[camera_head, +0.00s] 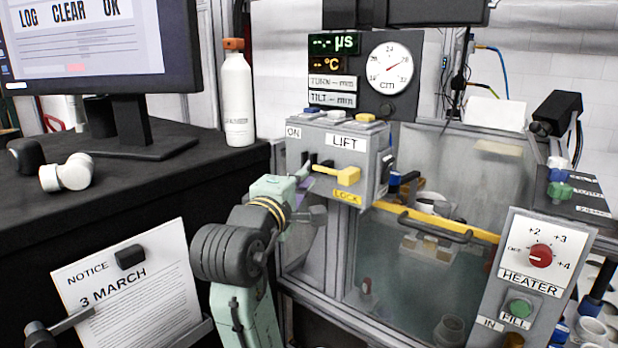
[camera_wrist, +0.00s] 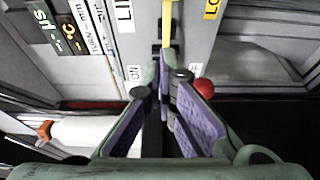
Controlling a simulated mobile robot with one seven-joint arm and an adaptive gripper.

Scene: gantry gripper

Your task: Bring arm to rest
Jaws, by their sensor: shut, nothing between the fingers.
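My arm, mint green with dark ribbed joints, reaches up from the bottom of the head view. My gripper (camera_head: 303,176) is shut and empty, just left of the grey control box (camera_head: 298,142) marked LIFT. In the wrist view my gripper (camera_wrist: 165,78) shows its purple finger pads spread at the base and meeting toward the tips. The yellow lever (camera_head: 347,175) on the box's front lies right of the fingertips. In the wrist view the lever (camera_wrist: 168,30) appears just beyond the tips; I cannot tell the exact gap.
A black-topped desk (camera_head: 190,178) with a monitor (camera_head: 100,45) and white bottle (camera_head: 236,100) stands left. A notice board (camera_head: 150,290) is at lower left. The glass tank with a yellow bar (camera_head: 468,230) and heater panel (camera_head: 530,275) are right. A red knob (camera_wrist: 204,88) lies beside the fingers.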

